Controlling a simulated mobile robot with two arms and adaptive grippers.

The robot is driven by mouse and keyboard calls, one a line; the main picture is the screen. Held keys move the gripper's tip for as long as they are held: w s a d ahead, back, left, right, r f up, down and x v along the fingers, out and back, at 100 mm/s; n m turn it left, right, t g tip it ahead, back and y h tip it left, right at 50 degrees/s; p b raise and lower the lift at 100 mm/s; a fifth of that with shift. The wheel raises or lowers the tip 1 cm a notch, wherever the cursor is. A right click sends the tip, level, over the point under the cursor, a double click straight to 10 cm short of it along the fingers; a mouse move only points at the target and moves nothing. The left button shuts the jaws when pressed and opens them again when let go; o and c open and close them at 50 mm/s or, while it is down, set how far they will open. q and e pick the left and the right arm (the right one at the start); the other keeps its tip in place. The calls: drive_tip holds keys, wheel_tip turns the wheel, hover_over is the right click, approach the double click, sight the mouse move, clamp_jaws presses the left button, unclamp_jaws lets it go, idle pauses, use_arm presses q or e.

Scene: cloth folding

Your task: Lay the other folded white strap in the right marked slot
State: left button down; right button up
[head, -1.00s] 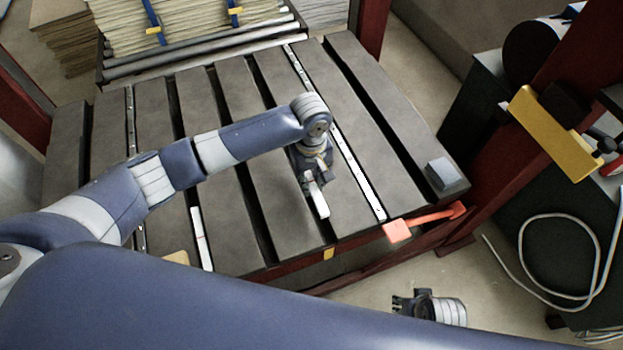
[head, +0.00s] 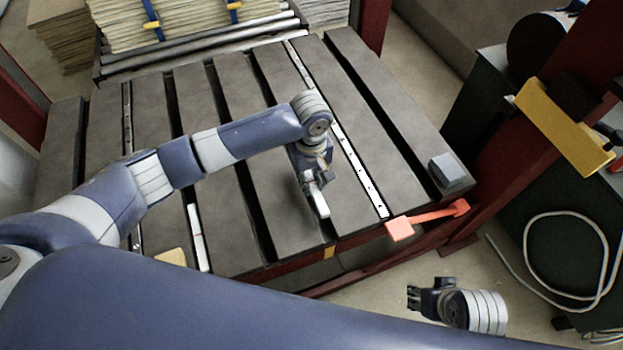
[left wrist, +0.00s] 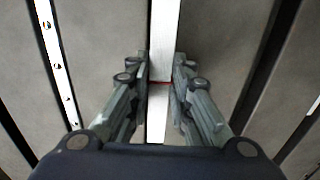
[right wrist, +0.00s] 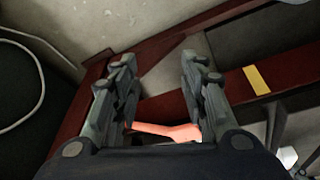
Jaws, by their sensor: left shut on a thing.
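My left gripper (head: 314,184) is shut on a white strap (head: 321,205) near the front of the slatted table (head: 360,215). In the left wrist view the strap (left wrist: 164,35) runs straight between the fingers, with a thin red line across it. It lines up along a narrow dark gap between two slats. I cannot tell whether it rests in the gap or hangs just above. Another white strap (head: 197,237) lies on the slats to the left. A yellow mark (head: 329,252) sits on the front edge. My right gripper (head: 414,298) is open and empty beyond the front edge.
An orange-red bar (head: 430,217) and a grey block (head: 448,172) are at the front right corner. A tan block (head: 170,257) is at the front left. A pale cable (head: 540,290) hangs at right. Slats between the straps are clear.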

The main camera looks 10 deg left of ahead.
use_arm(q)
drive_tip(key=shift+f+b, duration=0.4)
drive_tip(key=shift+b, duration=0.1)
drive_tip(key=shift+f, duration=1.15)
use_arm(e)
drive_tip(key=shift+v, duration=2.35)
drive_tip(key=shift+w+f, duration=0.15)
drive_tip(key=shift+f, duration=0.05)
drive_tip(key=shift+f, duration=0.35)
drive_tip(key=shift+w+f, duration=0.25)
drive_tip(key=shift+w, duration=0.15)
drive_tip(key=shift+f, duration=0.1)
use_arm(q)
drive_tip(key=shift+p, duration=0.3)
use_arm(e)
drive_tip(key=shift+f, duration=0.25)
